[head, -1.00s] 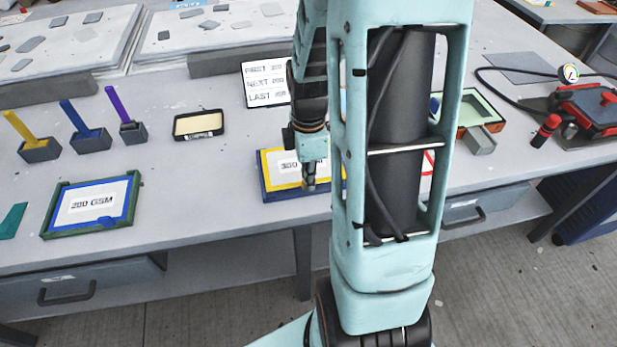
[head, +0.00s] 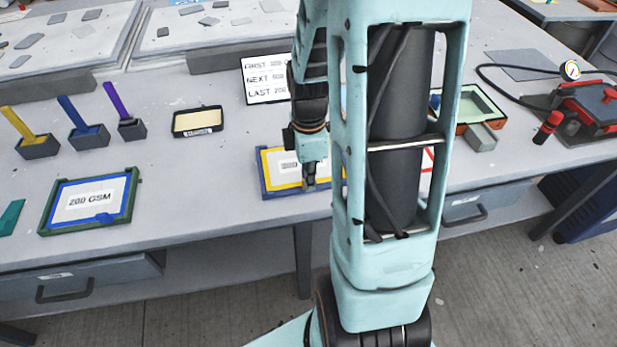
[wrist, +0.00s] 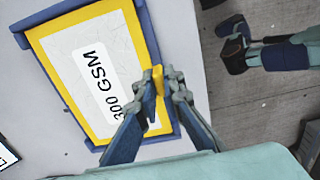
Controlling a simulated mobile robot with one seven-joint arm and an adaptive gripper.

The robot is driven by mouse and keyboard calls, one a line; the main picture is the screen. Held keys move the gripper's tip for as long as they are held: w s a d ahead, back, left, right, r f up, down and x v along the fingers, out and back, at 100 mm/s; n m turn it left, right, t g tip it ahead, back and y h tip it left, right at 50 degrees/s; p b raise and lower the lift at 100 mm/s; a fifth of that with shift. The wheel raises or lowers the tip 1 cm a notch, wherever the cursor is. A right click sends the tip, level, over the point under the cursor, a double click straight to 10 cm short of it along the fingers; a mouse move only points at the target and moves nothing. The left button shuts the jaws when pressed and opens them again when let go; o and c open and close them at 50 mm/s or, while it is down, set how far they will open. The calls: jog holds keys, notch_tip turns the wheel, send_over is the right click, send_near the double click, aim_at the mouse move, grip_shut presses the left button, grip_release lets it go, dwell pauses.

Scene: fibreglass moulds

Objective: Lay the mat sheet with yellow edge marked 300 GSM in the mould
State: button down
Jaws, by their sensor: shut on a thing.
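The mat sheet with yellow edge marked 300 GSM (wrist: 78,62) lies in a blue tray (wrist: 60,10) in the wrist view. In the head view the yellow-edged sheet (head: 268,170) is partly hidden by my arm. My gripper (wrist: 158,82) is shut on the sheet's yellow tab at its edge; in the head view my gripper (head: 309,184) is over the tray's front part. The mould, green inside with an orange-brown outside (head: 484,103), stands to the right behind my arm, partly hidden.
A green tray (head: 45,222) holds a blue-edged 200 GSM sheet (head: 85,200) at left. A sign (head: 266,80) reads FIRST, NEXT, LAST. A grey block (head: 481,137) is beside the mould. A red device with a gauge (head: 588,105) is at far right. A red-edged item (head: 428,160) is mostly hidden.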

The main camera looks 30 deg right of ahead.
jog(key=c, duration=2)
grip_release()
notch_tip(320, 180, up, 12)
